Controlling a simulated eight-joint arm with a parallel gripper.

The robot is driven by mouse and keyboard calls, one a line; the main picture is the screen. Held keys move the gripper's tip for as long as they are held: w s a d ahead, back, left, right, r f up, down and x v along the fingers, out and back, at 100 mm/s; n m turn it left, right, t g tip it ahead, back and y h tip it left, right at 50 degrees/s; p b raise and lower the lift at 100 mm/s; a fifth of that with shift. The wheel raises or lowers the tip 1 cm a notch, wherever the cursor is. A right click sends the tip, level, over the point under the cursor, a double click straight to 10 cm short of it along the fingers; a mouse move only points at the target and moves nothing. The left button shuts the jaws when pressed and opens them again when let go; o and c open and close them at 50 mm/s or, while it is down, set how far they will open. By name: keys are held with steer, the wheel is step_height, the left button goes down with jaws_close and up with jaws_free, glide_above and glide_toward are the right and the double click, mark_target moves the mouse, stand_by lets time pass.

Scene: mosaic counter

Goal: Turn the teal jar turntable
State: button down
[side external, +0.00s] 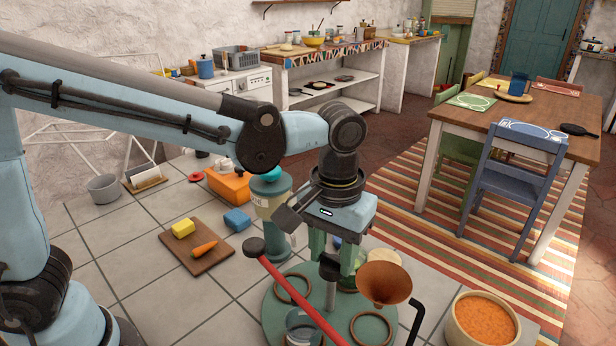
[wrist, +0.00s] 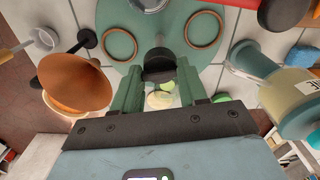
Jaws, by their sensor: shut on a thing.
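The teal turntable (side external: 273,314) is a round disc low in the side view, and it also shows at the top of the wrist view (wrist: 98,62). Brown rings (side external: 293,289) and a metal-rimmed jar (side external: 301,326) are on it. A metal post (side external: 331,296) rises above the disc. My gripper (side external: 334,268) points down over the disc. In the wrist view its green fingers (wrist: 158,75) are shut on a dark knob (wrist: 158,62). The knob's lower part is hidden. A pale green item (wrist: 161,99) shows between the fingers.
A red bar with a black end (side external: 300,297) crosses in front of the disc. A copper funnel (side external: 384,283) is close right of my gripper, with a soup bowl (side external: 482,322) beyond. A teal-lidded jar (side external: 271,197) stands close behind. A cutting board (side external: 208,262) lies left.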

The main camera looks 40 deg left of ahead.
steer(key=shift+n, duration=8.1)
steer(key=c, duration=0.9)
jaws_free()
steer(key=shift+r, duration=0.1)
